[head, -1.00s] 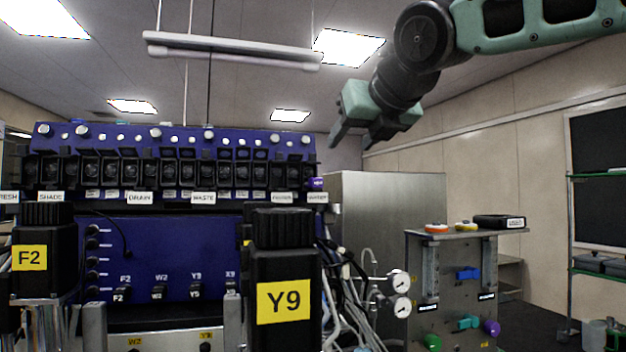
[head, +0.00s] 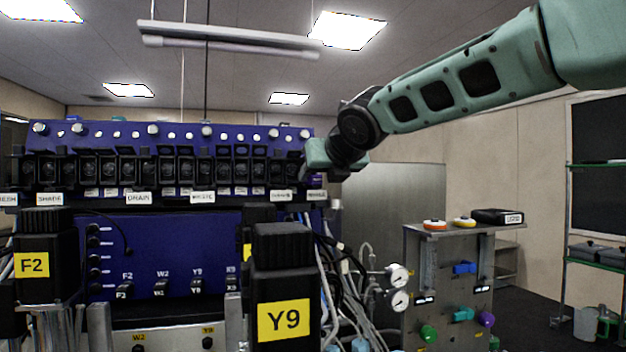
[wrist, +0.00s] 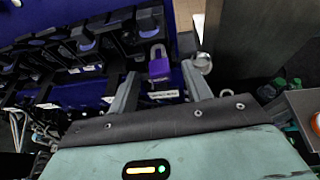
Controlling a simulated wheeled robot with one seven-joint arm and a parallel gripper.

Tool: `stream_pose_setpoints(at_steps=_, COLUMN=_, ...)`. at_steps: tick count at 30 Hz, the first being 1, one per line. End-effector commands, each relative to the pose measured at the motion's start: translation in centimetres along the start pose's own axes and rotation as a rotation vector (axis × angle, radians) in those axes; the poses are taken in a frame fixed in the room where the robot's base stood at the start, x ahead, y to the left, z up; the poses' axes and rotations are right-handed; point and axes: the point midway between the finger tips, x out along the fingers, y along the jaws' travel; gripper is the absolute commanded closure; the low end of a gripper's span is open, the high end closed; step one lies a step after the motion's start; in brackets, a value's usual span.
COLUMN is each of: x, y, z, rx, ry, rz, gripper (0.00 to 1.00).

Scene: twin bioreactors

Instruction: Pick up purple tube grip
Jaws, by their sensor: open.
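The purple tube grip (wrist: 159,68) shows in the wrist view, with a grey loop at its top. It appears between the two fingers of my gripper (wrist: 160,72), which are spread apart with gaps on both sides. Neither finger visibly touches it, and I cannot tell whether the tips are level with it or short of it. In the head view my gripper (head: 320,168) is at the right end of the blue rack's upper row. A small purple patch (head: 317,181) shows by the fingers there, mostly hidden.
Black clamps line the blue rack (head: 160,135) left of my gripper, close beside it. A grey metal cabinet (head: 395,200) stands behind to the right. The Y9 vessel (head: 284,290) stands in front below. A panel stand (head: 450,290) with coloured knobs is at the right.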

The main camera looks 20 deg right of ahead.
Motion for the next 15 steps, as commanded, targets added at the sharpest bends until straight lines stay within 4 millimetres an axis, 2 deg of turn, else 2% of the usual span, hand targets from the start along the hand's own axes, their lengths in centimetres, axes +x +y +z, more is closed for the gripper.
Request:
stream_pose_setpoints(at_steps=3, x=0.7, y=0.04, z=0.0, rx=0.001, ry=0.0, rz=0.001, gripper=0.51)
stream_pose_setpoints(at_steps=9, x=0.74, y=0.03, z=-0.01, rx=0.001, ry=-0.001, rz=0.001, gripper=0.51)
stream_pose_setpoints(at_steps=10, x=0.74, y=0.02, z=-0.01, rx=0.001, ry=-0.001, rz=0.001, gripper=0.56)
stream_pose_setpoints(at_steps=12, x=0.73, y=0.02, z=-0.01, rx=0.001, ry=-0.001, rz=0.001, gripper=0.76)
stream_pose_setpoints(at_steps=15, x=0.73, y=0.02, z=-0.01, rx=0.001, ry=-0.001, rz=0.001, gripper=0.99)
